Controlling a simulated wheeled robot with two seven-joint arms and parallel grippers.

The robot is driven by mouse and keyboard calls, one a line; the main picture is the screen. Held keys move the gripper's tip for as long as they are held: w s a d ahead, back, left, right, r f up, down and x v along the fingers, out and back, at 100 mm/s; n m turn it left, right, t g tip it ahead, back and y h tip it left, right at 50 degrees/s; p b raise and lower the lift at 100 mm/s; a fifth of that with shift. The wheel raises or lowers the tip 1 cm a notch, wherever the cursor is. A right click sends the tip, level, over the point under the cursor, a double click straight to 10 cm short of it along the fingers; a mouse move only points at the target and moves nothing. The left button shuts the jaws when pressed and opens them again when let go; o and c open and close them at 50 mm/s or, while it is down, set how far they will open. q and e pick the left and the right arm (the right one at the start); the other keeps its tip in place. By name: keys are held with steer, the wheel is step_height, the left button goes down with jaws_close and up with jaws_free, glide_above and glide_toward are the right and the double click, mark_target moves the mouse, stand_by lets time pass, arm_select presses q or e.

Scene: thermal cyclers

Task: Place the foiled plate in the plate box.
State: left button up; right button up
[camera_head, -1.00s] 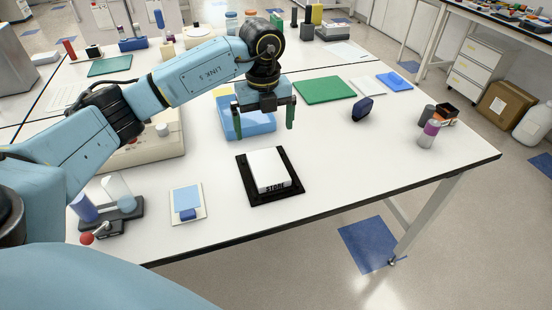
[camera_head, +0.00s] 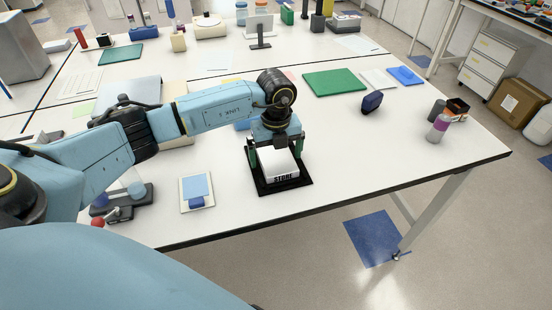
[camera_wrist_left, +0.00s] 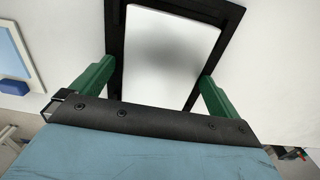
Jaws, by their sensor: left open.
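A white rectangular block (camera_head: 277,163) sits in a flat black frame or tray (camera_head: 302,185) near the table's front edge. Its front edge bears the dark word STORE; it looks like the plate box with a white top. My left gripper (camera_head: 275,158) is open and low over it, with one green finger at each side. In the left wrist view the white top (camera_wrist_left: 160,60) lies between the two green fingers (camera_wrist_left: 155,75); I cannot tell whether they touch it. I cannot make out a foiled plate for certain. My right gripper is not in view.
A small white card with a blue pad (camera_head: 196,188) lies left of the black frame. A green mat (camera_head: 334,83), a dark blue object (camera_head: 371,102) and a purple-banded bottle (camera_head: 438,127) are to the right. The table is clear between the frame and the bottle.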

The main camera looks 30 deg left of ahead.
arm_select(q)
steer(key=c, duration=1.1)
